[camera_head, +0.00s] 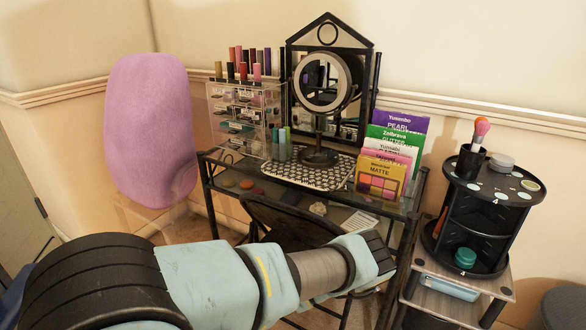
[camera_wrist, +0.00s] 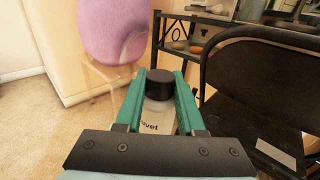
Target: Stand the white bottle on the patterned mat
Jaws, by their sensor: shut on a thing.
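In the wrist view, my gripper (camera_wrist: 158,82) is shut on a white bottle (camera_wrist: 157,118) with a black cap. The bottle sits between the two teal fingers, cap pointing away from the wrist, with part of a dark label showing. The patterned mat (camera_head: 338,172) lies on the glass-topped vanity table in the head view, black and white. In the head view my arm reaches across in front of the table; my fingers and the bottle cannot be made out there.
A clear drawer unit (camera_head: 240,125) with lipsticks stands left on the table. Upright colour palettes (camera_head: 385,160) stand right of the mat. A black chair (camera_head: 285,225) is before the table. A black round organizer (camera_head: 485,210) stands at right, a pink chair (camera_head: 150,130) at left.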

